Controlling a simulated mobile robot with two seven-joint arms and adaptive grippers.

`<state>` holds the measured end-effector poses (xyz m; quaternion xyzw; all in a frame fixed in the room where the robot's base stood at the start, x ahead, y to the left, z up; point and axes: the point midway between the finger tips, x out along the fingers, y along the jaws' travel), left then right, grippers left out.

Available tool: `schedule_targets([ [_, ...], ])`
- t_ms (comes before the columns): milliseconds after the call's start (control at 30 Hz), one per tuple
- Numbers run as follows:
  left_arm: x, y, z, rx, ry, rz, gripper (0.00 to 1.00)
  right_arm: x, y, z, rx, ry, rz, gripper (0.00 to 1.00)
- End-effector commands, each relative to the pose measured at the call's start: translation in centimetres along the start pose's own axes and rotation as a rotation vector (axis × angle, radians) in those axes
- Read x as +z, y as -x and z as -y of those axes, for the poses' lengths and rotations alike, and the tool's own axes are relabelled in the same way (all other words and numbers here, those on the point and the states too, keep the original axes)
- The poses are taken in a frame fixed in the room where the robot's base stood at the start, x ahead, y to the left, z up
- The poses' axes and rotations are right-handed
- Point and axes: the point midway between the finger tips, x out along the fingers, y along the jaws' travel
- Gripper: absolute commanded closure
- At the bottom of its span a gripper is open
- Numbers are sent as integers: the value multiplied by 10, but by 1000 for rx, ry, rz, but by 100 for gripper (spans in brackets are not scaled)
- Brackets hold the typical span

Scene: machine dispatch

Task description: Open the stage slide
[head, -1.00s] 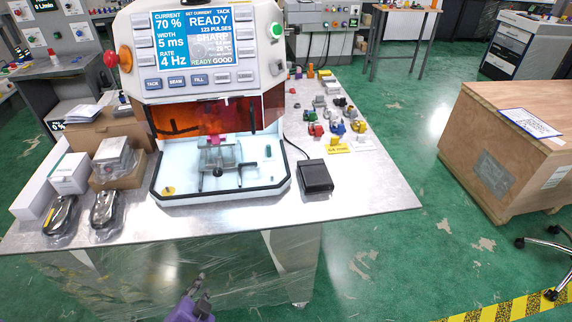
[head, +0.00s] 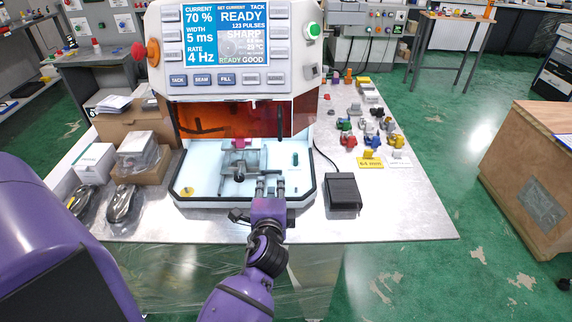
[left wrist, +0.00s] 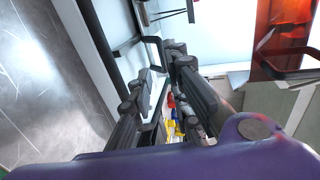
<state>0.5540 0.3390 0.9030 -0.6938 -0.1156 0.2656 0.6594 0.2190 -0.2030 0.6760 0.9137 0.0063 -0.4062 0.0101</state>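The stage slide (head: 252,159) is a grey metal block with dark knobs inside the white work chamber of the laser machine, behind the raised orange window. My left gripper (head: 270,184) reaches in at the chamber's front opening, to the right of and in front of the stage. Its two fingers are apart. In the left wrist view, a black bar handle (left wrist: 156,45) lies near the fingertips of my left gripper (left wrist: 160,62). I see no closed grip on it and cannot tell whether they touch. My right gripper is in neither view.
The machine's control panel (head: 228,45) is above the chamber. A black pedal box (head: 343,192) stands right of the opening. Several coloured clamps lie farther right. Boxes and two wrapped black items are at the left. The table's front right is clear.

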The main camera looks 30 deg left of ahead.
Motion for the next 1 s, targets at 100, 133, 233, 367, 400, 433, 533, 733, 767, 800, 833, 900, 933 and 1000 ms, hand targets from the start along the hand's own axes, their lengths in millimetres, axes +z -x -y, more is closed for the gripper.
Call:
schedule_targets([
  [100,0,-3,3,-5,-7,4,83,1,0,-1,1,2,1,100],
  [133,0,-4,3,-6,-8,4,83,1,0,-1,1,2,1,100],
  [233,0,-14,4,-7,-9,4,83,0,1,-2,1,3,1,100],
  [367,0,-35,5,-7,-8,5,83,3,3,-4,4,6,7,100],
  [400,0,-42,5,-8,-8,4,83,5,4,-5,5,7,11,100],
  [433,0,-47,5,-8,-9,3,83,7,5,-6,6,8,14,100],
  [533,0,-62,4,-6,-8,4,83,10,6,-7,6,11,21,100],
  [733,0,-78,4,-6,-7,3,83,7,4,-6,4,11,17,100],
  [767,0,-79,3,-6,-6,3,83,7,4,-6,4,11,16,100],
  [800,0,-80,3,-5,-6,3,83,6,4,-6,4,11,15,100],
  [833,0,-80,3,-5,-6,3,83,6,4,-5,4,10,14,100],
  [900,0,-80,3,-5,-6,3,83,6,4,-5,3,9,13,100],
  [933,0,-80,3,-5,-6,3,83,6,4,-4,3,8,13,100],
  [1000,0,-80,3,-5,-6,3,83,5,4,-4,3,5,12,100],
])
